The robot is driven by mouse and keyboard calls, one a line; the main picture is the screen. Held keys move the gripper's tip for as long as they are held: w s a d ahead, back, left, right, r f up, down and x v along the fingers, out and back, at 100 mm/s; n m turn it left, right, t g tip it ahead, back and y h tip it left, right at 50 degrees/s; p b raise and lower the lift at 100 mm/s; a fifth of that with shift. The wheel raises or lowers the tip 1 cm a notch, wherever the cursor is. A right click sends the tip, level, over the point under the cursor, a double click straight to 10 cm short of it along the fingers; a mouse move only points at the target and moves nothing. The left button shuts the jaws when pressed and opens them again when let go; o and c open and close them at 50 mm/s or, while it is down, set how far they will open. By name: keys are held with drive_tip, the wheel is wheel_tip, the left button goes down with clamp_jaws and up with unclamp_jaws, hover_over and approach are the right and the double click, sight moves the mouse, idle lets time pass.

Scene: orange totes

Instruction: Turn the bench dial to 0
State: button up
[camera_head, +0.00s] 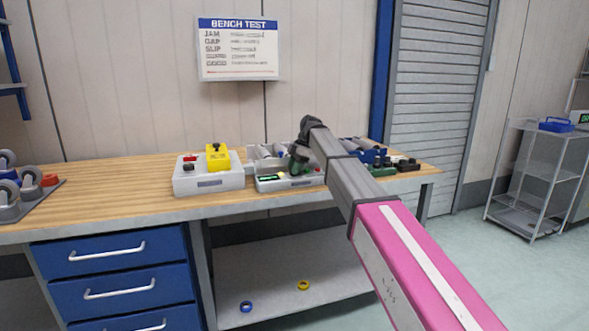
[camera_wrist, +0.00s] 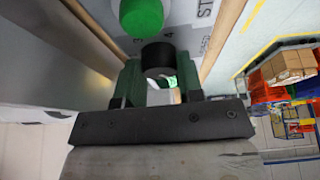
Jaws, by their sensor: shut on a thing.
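The dial (camera_wrist: 158,54) is a black round knob on a light grey panel, seen in the wrist view between the two dark green fingers of my gripper (camera_wrist: 158,70). The fingers are shut on it. Small figures are printed by the knob, but its pointer and setting are hidden or too small to read. A green round button (camera_wrist: 142,17) sits beside the dial. In the head view my gripper (camera_head: 299,160) reaches down onto a light grey control box (camera_head: 292,185) with a small green display (camera_head: 268,178); there the dial is hidden by my gripper.
A grey box (camera_head: 208,184) with a yellow block (camera_head: 217,157) and a red button stands left on the wooden bench. Grey rollers and dark green and black parts lie behind and right. Wheels sit at the far left. A sign hangs on the wall.

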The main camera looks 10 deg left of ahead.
idle(0.4)
drive_tip(key=o, duration=0.6)
drive_tip(key=v, duration=1)
drive_tip(key=shift+r, duration=0.35)
drive_tip(key=shift+w, duration=0.1)
